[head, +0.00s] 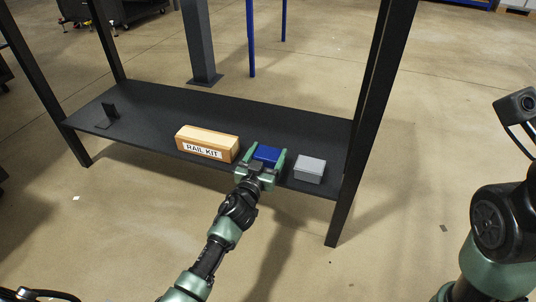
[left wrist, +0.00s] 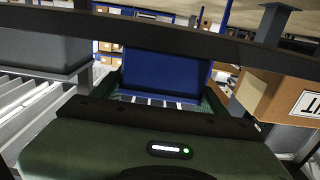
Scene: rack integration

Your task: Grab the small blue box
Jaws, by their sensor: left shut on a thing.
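The small blue box (head: 266,154) is on the front part of the dark lower shelf (head: 290,119), between a wooden box and a grey box. My left gripper (head: 264,162) reaches in from the front and is shut on the blue box, with one green finger on each side of it. In the left wrist view the blue box (left wrist: 165,75) fills the space between the fingers beyond the green gripper body (left wrist: 150,145). I cannot tell whether the box touches the shelf. My right gripper is not in view; part of my right arm shows at the right edge of the head view.
The wooden RAIL KIT box (head: 207,141) stands just left of the blue box. The grey box (head: 310,169) stands just right, near a black rack post (head: 368,110). A small black bracket (head: 107,115) is at the shelf's left end. The shelf behind the boxes is clear.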

